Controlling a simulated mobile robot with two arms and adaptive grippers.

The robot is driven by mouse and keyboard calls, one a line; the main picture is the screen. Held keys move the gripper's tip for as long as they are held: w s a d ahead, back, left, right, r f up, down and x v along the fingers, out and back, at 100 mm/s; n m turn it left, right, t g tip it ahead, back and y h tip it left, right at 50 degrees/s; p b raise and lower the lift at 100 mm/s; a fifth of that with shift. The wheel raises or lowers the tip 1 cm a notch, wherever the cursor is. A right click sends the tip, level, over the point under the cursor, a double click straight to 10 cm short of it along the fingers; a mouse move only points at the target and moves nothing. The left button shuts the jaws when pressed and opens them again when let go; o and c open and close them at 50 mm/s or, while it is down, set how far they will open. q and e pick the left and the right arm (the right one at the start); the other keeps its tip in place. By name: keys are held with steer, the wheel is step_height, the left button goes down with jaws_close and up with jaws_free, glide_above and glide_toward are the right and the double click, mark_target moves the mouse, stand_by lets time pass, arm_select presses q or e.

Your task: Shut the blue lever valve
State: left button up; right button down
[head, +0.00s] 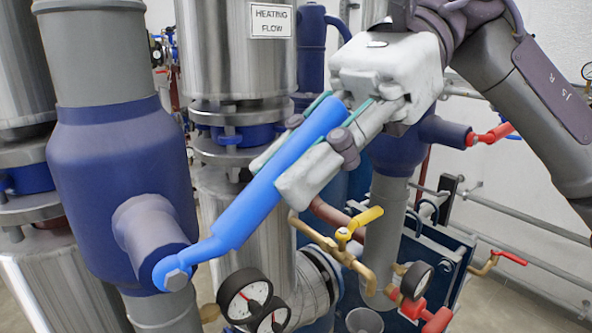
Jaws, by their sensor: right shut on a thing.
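The blue lever (257,205) is a long, light-blue handle. Its lower left end is bolted to a grey stub on the dark blue valve body (112,165), and it slants up to the right. My right gripper (288,167) comes in from the upper right and is shut around the upper part of the lever, one finger on each side. The lever's upper end reaches close to the gripper's palm. My left gripper is not in view.
A yellow-handled valve (358,226) and pressure gauges (245,294) sit below the lever. A steel pipe labelled HEATING FLOW (232,55) stands behind. Red-handled valves (496,133) are at the right.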

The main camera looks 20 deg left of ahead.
step_height(320, 180, down, 7)
steer(key=w+g+y+b, duration=0.1)
steer(key=g+y+b, duration=0.2)
steer(key=b, duration=0.7)
steer(key=shift+w+d+r+g+y, duration=0.25)
steer(key=shift+d+g, duration=0.2)
steer(key=shift+g, duration=0.55)
steer(key=c, duration=1.1)
jaws_free()
steer(key=shift+r, duration=0.1)
steer(key=v, duration=0.7)
steer(key=shift+w+d, duration=0.2)
steer(key=shift+d, duration=0.05)
